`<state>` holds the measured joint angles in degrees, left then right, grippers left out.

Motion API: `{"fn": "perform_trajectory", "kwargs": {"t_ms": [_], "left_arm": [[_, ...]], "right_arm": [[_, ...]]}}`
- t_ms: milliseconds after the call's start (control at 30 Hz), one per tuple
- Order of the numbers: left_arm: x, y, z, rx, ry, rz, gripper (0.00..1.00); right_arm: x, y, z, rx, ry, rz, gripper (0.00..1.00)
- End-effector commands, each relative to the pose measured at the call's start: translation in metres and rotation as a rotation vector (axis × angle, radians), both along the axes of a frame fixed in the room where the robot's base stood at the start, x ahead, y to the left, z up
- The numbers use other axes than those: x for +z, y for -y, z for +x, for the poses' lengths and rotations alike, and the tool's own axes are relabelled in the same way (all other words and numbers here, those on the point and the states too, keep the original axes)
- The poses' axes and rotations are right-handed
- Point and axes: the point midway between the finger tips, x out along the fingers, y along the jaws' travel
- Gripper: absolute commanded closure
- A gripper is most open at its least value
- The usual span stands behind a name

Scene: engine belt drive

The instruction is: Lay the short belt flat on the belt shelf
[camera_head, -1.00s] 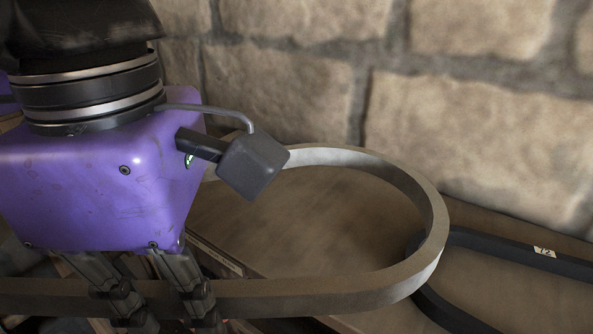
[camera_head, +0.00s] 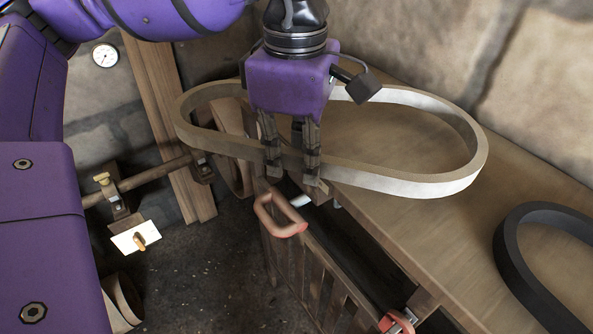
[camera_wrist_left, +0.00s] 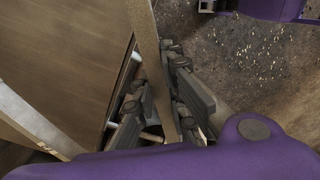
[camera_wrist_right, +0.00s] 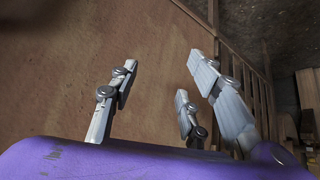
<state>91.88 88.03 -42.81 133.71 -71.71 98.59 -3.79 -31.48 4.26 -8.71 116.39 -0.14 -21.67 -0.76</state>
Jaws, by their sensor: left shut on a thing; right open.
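My left gripper (camera_head: 293,175) is shut on a pale grey-beige belt loop (camera_head: 440,185). It grips the near side of the loop, toward its left half. The loop's right part is over the wooden shelf (camera_head: 400,145); its left end reaches beyond the shelf's edge. I cannot tell whether the belt touches the shelf. In the left wrist view the belt strip (camera_wrist_left: 147,35) runs between the left fingers (camera_wrist_left: 158,95). My right gripper (camera_wrist_right: 160,95) is open and empty in the right wrist view, in front of a brown surface; it is not in the head view.
A black belt (camera_head: 515,255) lies on the shelf at the right. A red handle (camera_head: 280,215) and a slatted crate or rack (camera_head: 320,275) stand below the shelf's front edge. A stone wall (camera_head: 430,45) rises behind. A gauge (camera_head: 105,55) hangs at the left.

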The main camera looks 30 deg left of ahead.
Motion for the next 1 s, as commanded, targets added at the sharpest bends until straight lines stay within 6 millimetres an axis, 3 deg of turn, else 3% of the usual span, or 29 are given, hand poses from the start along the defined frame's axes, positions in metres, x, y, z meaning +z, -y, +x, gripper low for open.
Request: {"fn": "perform_trajectory", "kwargs": {"t_ms": [267, 467, 500, 633, 1000], "left_arm": [[-0.036, -0.004, 0.005, 0.002, -0.002, 0.0, 1.0], [-0.038, -0.003, 0.005, 0.001, 0.0, 0.0, 1.0], [-0.038, -0.003, 0.004, 0.001, -0.002, 0.0, 0.86], [-0.038, -0.003, 0.004, 0.001, -0.002, -0.001, 0.7], [-0.033, -0.003, 0.005, 0.002, 0.0, -0.001, 0.7]], "right_arm": [[-0.004, 0.001, -0.002, -0.001, -0.006, -0.001, 0.57], [-0.006, 0.001, -0.004, -0.001, -0.011, -0.001, 0.57], [-0.006, 0.001, -0.005, -0.001, -0.012, -0.001, 0.57], [-0.006, 0.001, -0.005, -0.001, -0.012, -0.001, 0.57], [-0.005, 0.001, -0.004, -0.001, -0.01, -0.001, 0.57]]}}
